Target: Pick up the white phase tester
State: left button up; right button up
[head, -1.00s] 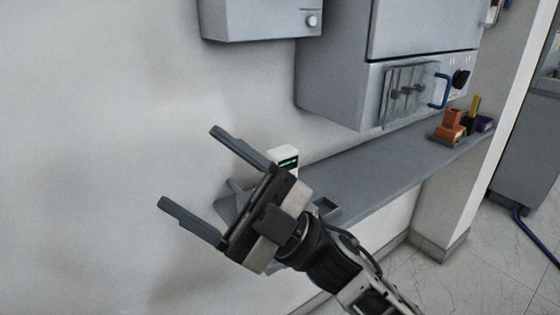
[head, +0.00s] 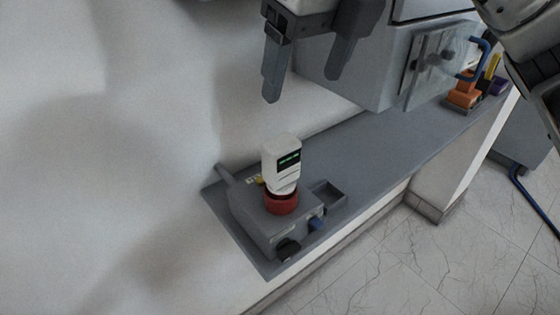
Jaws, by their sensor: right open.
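The white phase tester (head: 282,160) stands upright, slightly tilted, with a dark screen showing green marks. Its lower end meets a red ring (head: 282,203) on a grey box-shaped holder (head: 268,222) at the near left end of the shelf. My right gripper (head: 303,88) is above the tester in the picture, with its two fingers apart, pointing down and nothing between them. My left gripper does not show.
The grey shelf (head: 375,142) runs along the wall to the right. A grey cabinet (head: 345,72) with a clear panel (head: 430,65) hangs above it. An orange tool (head: 464,92) sits at the shelf's far end. A small open tray (head: 328,194) lies right of the tester.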

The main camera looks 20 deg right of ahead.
aim_at(282, 142)
jog(key=x, duration=1)
jog(key=shift+s, duration=0.1)
jog(key=shift+p+x, duration=0.9)
jog(key=shift+x, duration=1.8)
jog(key=shift+a+r, duration=0.1)
jog(key=shift+a, duration=0.05)
jog(key=c, duration=1.2)
jog(key=shift+c, duration=0.5)
jog(key=shift+r, duration=0.15)
